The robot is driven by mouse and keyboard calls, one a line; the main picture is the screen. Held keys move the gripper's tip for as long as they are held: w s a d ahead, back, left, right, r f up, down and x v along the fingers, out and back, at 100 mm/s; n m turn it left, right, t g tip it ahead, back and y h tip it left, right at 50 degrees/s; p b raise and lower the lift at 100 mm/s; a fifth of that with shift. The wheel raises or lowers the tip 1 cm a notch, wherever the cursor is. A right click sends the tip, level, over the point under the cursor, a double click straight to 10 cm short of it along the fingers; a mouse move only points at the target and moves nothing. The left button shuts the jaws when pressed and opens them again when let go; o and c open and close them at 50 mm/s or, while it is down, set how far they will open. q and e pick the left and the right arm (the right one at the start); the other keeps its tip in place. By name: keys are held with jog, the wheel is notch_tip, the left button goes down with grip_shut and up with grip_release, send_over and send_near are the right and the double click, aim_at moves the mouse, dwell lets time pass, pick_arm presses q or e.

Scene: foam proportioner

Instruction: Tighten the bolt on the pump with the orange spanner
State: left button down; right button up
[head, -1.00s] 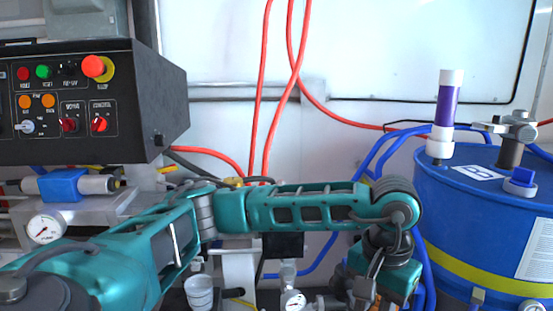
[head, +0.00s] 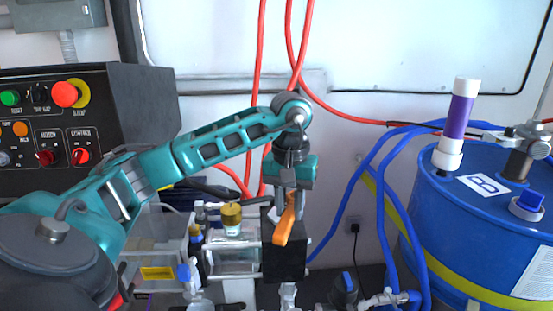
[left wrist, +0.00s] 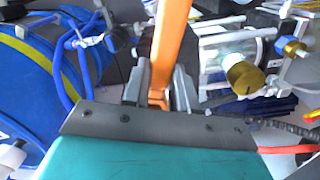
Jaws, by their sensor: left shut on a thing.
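My left gripper (head: 287,200) hangs from the teal arm at the middle of the head view. It is shut on the orange spanner (head: 285,226), which hangs downward at a slant in front of a black block (head: 284,262). In the left wrist view the spanner (left wrist: 172,40) runs up from between the two fingers (left wrist: 158,92) and leaves the top edge. Its far end is out of that view. The pump looks to be the clear-bodied unit (head: 230,262) with a brass cap (head: 231,216), left of the gripper. I cannot make out the bolt. My right gripper is not in view.
A black control panel (head: 95,105) stands at the left. A blue drum (head: 480,205) with blue hoses stands at the right, with a purple-and-white cylinder (head: 458,125) on top. Red hoses (head: 262,60) hang down the back wall. A clear bin (head: 160,240) sits left of the pump.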

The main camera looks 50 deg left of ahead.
pick_arm(q)
jog(key=shift+s+a+r+n+p, duration=0.2)
jog(key=shift+a+r+n+p, duration=0.05)
jog(key=shift+a, duration=0.5)
jog(key=shift+s+a+r+n+p, duration=0.15)
jog(key=shift+a+r+n+p, duration=0.1)
jog(key=shift+a, duration=0.5)
jog(key=shift+f+b, duration=0.55)
jog(key=shift+f, duration=0.35)
jog(key=shift+f+b, duration=1.2)
jog(key=shift+f, duration=0.4)
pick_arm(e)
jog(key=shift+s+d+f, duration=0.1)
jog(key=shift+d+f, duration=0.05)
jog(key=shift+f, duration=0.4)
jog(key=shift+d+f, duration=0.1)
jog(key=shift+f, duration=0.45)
pick_arm(q)
jog(key=shift+s+a+m+b, duration=0.1)
jog(key=shift+a+m+b, duration=0.2)
jog(key=shift+m, duration=0.2)
jog(key=shift+s+m, duration=0.1)
jog(key=shift+m, duration=0.4)
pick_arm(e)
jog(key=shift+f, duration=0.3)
pick_arm(q)
jog(key=shift+a, duration=0.1)
